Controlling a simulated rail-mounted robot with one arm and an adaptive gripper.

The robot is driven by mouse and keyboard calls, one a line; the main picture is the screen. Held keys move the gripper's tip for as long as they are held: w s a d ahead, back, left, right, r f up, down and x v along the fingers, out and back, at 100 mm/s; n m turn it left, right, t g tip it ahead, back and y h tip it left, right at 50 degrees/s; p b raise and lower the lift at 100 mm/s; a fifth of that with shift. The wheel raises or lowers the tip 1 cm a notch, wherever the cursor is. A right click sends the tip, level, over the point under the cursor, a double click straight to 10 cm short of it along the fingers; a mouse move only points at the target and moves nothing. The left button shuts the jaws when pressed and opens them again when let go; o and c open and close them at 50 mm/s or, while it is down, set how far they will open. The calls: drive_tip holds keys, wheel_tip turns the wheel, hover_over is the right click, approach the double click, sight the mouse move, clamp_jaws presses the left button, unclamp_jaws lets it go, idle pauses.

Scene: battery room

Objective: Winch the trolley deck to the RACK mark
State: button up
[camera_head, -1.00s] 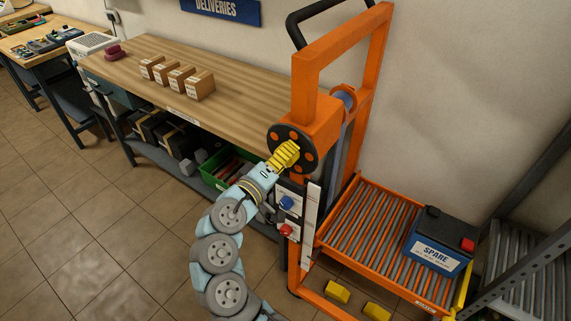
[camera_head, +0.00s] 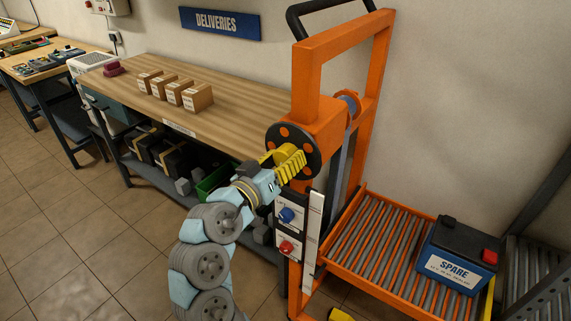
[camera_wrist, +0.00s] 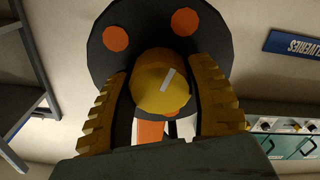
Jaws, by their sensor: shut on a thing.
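The orange trolley (camera_head: 308,75) stands right of the bench. Its winch wheel (camera_head: 306,137) is a black disc with orange spots, and a yellow knob (camera_head: 284,153) sticks out from it. My gripper (camera_head: 286,162) is shut on the knob; in the wrist view the knob (camera_wrist: 160,95) sits between both yellow fingers, with the black wheel (camera_wrist: 105,70) behind. The roller deck (camera_head: 375,245) carries a blue and black SPARE battery (camera_head: 455,262). A pale upright scale (camera_head: 312,235) is on the mast near the deck. I cannot read any RACK mark.
A blue switch (camera_head: 286,215) and red switch (camera_head: 285,247) sit on the mast below the wheel. The wooden bench (camera_head: 235,115) holds several small boxes (camera_head: 197,97). A grey roller rack (camera_head: 520,265) stands at the right. Floor at the left is clear.

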drive_tip(key=shift+f+m, duration=0.1)
drive_tip(key=shift+m, duration=0.2)
drive_tip(key=o, duration=1.2)
drive_tip(key=shift+d, duration=0.1)
drive_tip(key=v, duration=1.2)
drive_tip(key=shift+w, duration=0.1)
